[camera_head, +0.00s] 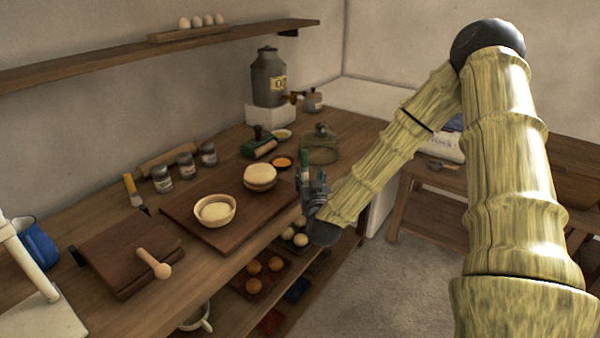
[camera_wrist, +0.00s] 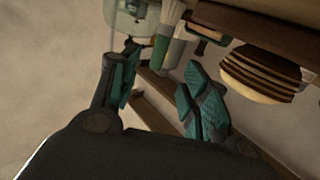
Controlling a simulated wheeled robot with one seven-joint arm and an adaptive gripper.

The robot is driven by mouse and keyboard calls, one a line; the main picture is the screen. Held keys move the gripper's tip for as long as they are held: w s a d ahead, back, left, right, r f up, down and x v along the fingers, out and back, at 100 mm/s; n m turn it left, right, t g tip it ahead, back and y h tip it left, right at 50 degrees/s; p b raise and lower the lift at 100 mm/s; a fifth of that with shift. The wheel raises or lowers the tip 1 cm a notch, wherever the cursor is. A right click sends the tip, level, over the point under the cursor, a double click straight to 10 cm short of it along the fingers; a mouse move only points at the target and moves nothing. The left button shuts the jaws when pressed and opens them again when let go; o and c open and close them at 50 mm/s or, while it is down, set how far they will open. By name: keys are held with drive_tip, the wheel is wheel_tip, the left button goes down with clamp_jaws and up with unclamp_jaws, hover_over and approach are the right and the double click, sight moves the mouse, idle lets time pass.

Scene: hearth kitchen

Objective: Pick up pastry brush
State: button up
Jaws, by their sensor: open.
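A slim upright thing with a green part, which looks like the pastry brush (camera_head: 305,160), stands at the right edge of the counter in the head view. In the wrist view, the brush (camera_wrist: 160,48) shows its green part and a paler, wider end beyond the fingers. My gripper (camera_head: 313,185) is at the counter's front edge, close to the brush and partly hiding it. In the wrist view my gripper (camera_wrist: 162,62) is open, with teal finger pads apart and the brush seen in the gap between them. Whether a pad touches it I cannot tell.
A glass jar (camera_head: 320,150) stands behind. Trays with eggs and buns sit on the shelf below. Open floor (camera_head: 400,270) lies to the right.

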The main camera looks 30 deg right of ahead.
sight(305, 159)
drive_tip(key=x, duration=0.5)
drive_tip(key=shift+d+r+p, duration=0.25)
drive_tip(key=shift+r+p, duration=0.05)
drive_tip(key=shift+p, duration=0.1)
drive_tip(key=shift+p+x, duration=0.6)
drive_tip(key=shift+x, duration=2.4)
drive_tip(key=shift+a, duration=0.15)
drive_tip(key=shift+c, duration=0.3)
drive_tip(key=shift+w, duration=0.1)
clamp_jaws()
